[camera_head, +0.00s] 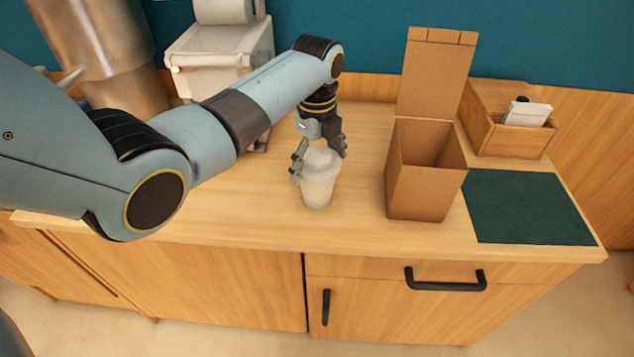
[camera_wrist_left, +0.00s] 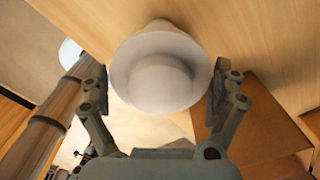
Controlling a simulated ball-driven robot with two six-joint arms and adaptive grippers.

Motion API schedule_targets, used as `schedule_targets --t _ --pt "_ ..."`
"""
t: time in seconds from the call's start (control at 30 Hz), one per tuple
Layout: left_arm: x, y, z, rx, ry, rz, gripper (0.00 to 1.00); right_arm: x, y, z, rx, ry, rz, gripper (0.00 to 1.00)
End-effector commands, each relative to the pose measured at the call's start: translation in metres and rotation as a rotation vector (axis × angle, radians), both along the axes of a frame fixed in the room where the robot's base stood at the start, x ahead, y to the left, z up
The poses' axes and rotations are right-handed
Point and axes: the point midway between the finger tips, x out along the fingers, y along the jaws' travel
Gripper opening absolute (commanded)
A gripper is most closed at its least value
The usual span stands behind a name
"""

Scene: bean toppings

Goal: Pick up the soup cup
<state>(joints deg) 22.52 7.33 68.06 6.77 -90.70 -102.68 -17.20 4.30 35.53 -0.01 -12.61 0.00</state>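The soup cup (camera_head: 319,184) is white with a domed lid and stands upright on the wooden counter, left of the cardboard box. My left gripper (camera_head: 319,167) is at the lid, with one finger on each side of the cup. In the left wrist view the cup (camera_wrist_left: 161,72) sits between the two spread fingers of the gripper (camera_wrist_left: 161,90). A small gap shows on the left; the right finger is very close to the lid's rim, and I cannot tell if it touches. My right gripper is not in view.
An open cardboard box (camera_head: 424,190) with a raised flap stands right of the cup. A dark green mat (camera_head: 527,207) and a wooden organizer (camera_head: 511,140) are further right. A white machine (camera_head: 216,52) stands at the back left. The counter's front edge is close to the cup.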

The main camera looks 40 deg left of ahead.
Motion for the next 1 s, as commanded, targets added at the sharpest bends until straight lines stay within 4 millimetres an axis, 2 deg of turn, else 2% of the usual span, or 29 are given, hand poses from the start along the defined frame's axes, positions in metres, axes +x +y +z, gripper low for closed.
schedule_targets --t 0.03,0.13,0.57,0.67,0.83,1.0 --pt "0.000 0.000 0.000 0.000 0.000 0.000 0.86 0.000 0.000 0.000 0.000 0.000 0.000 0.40" --pt "0.000 0.000 0.000 0.000 0.000 0.000 0.73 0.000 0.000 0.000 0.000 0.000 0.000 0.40" --pt "0.001 0.000 0.005 0.000 -0.001 0.001 0.72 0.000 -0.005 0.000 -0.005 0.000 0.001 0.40" --pt "0.001 0.000 0.014 0.000 -0.003 0.001 0.72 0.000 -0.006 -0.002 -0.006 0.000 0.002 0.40" --pt "0.002 0.000 0.042 0.001 -0.006 0.000 0.72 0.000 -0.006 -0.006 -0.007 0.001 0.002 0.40" --pt "-0.015 -0.038 0.063 -0.006 -0.004 -0.002 0.72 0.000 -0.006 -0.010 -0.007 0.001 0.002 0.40"
